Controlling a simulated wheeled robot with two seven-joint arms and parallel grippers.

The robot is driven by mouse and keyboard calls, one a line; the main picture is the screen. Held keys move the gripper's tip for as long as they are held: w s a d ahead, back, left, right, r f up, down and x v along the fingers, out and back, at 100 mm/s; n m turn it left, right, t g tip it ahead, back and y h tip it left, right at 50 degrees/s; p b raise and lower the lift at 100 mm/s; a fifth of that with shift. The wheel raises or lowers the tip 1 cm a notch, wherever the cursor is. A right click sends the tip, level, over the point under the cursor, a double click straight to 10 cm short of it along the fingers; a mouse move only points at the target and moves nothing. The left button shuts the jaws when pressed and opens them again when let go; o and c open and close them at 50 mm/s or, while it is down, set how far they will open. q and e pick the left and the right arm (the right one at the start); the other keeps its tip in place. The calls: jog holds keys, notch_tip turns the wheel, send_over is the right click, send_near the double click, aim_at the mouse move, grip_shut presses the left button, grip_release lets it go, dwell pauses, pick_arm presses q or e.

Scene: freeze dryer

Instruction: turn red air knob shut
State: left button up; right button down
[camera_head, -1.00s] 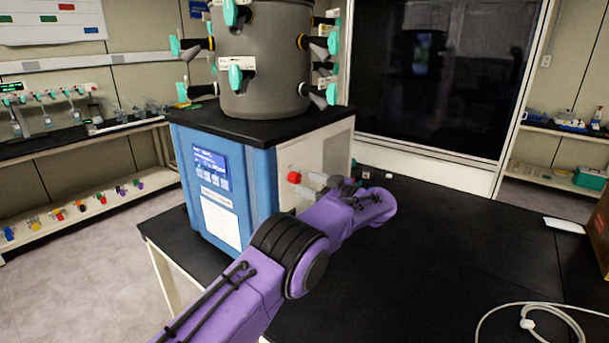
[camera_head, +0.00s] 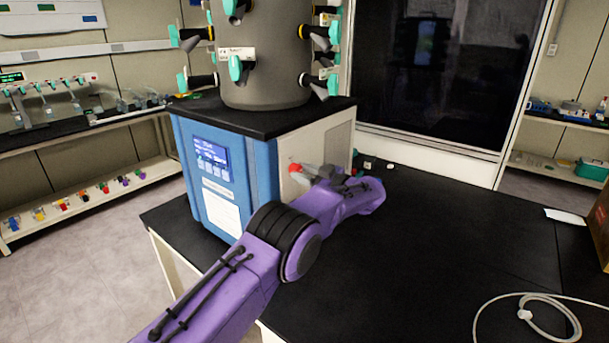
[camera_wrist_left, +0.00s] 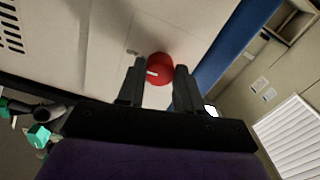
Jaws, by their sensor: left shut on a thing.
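The red air knob (camera_head: 296,167) sits on the white side panel of the blue freeze dryer (camera_head: 222,185). In the left wrist view the red knob (camera_wrist_left: 160,69) shows a white mark on its face. My left gripper (camera_head: 308,170) is at the knob, with its arm reaching in from the lower left. In the left wrist view the two dark fingers of the left gripper (camera_wrist_left: 160,80) stand on either side of the knob and are shut on it. The fingertips partly hide the knob in the head view. My right gripper is not in view.
The freeze dryer stands on a black table (camera_head: 430,250), under a grey chamber (camera_head: 266,55) with several teal-handled valves. A white cable (camera_head: 525,315) lies at the table's front right. A brown box (camera_head: 599,225) is at the right edge. The table's middle is clear.

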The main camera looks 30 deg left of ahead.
pick_arm(q)
jog(key=shift+r+n+b, duration=0.1)
jog(key=shift+n+b, duration=6.3)
jog(key=shift+n, duration=2.6)
jog(key=shift+r, duration=0.1)
jog(key=o, duration=1)
jog(key=shift+w, duration=0.1)
jog(key=shift+o, duration=0.2)
